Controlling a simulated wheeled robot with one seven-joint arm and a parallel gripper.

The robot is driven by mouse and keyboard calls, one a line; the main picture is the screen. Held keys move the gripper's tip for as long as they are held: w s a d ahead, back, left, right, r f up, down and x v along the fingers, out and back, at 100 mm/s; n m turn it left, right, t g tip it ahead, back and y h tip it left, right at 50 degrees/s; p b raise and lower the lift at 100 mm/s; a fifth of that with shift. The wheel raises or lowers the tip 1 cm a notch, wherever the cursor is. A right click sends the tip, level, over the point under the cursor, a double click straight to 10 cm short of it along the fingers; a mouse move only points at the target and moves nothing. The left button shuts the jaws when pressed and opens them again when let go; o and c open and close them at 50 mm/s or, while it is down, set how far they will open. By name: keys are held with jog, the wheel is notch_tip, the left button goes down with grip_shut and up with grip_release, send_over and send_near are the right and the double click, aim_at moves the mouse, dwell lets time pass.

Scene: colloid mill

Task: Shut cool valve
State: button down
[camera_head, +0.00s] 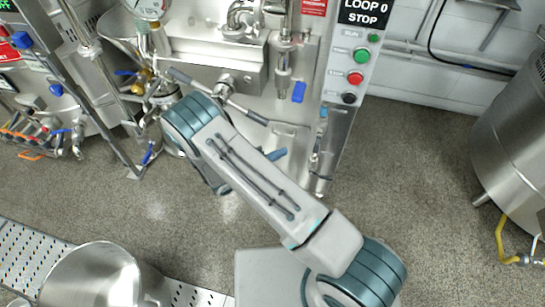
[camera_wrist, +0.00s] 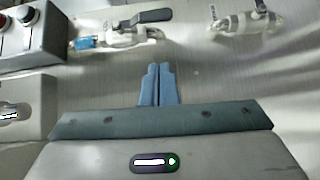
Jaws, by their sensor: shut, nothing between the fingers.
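In the wrist view, a small metal valve (camera_wrist: 118,37) with a dark lever (camera_wrist: 152,16) and a blue piece at its left end lies along a steel face, beyond my fingertips. I cannot read a label naming it the cool valve. A second metal fitting (camera_wrist: 243,22) sits farther right. My gripper (camera_wrist: 158,68) has its two blue fingers together, empty and apart from both fittings. In the head view, a blue fingertip part (camera_head: 277,154) shows beside my arm, which hides the rest of the gripper. A slim metal fitting (camera_head: 316,152) runs down the cabinet's right side there.
A button panel (camera_head: 352,72) with green, red and black controls stands above right. A blue-handled valve (camera_head: 299,92) hangs on the middle pipe. A steel pot (camera_head: 95,278) stands at the lower left and a steel vessel (camera_head: 515,135) at right. Grey floor (camera_head: 420,190) between is clear.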

aim_at(316, 148)
jog(key=d, duration=0.8)
jog(key=shift+w+f, duration=0.2)
jog(key=shift+w, duration=0.25)
